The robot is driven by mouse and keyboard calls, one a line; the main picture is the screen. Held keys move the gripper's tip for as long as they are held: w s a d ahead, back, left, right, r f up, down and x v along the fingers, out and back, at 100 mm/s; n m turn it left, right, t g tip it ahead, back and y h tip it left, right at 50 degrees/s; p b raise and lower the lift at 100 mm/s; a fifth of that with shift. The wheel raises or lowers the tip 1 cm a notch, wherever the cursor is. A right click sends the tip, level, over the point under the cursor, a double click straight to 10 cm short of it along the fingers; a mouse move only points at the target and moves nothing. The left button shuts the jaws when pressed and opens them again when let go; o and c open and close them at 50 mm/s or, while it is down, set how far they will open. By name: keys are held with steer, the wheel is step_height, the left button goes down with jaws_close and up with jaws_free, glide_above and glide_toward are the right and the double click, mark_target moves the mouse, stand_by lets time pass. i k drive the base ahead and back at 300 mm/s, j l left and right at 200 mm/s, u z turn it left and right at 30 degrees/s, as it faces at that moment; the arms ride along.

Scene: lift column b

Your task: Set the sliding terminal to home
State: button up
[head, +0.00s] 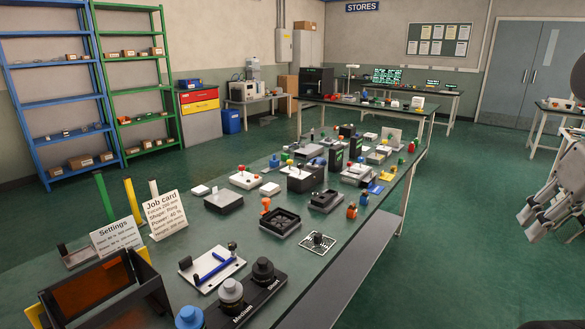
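I cannot tell for sure which thing is the sliding terminal. Small dark units with green displays (336,160) stand upright about midway along the long bench (345,262). A white plate with a blue bar and a dark knob (213,268) lies near the bench's near end. No home mark is readable. My gripper (526,216) is at the right edge, over the floor, partly cut off and well apart from the bench. It touches nothing that I can see, and its finger gap is not clear.
Job card (166,214) and Settings card (117,237) stand at the bench's near left. A dark open box (148,283) and a black strip with knobs (262,288) are at the near end. Small devices crowd the bench. Green floor (465,185) is clear to its right.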

mark_target(274, 163)
steer(key=i+l+u, duration=0.8)
steer(key=l+u, duration=0.15)
steer(key=l, duration=0.25)
steer(key=i+l+u, duration=0.15)
steer(key=l, duration=0.3)
steer(key=i+l+u, duration=0.2)
steer(key=l, duration=0.25)
steer(key=i+l+u, duration=0.15)
steer(key=l, duration=0.35)
steer(key=i+l+u, duration=0.15)
steer(key=l, duration=0.4)
steer(key=i+l+u, duration=0.2)
steer(key=l, duration=0.3)
steer(key=l+u, duration=0.15)
steer(key=l, duration=0.35)
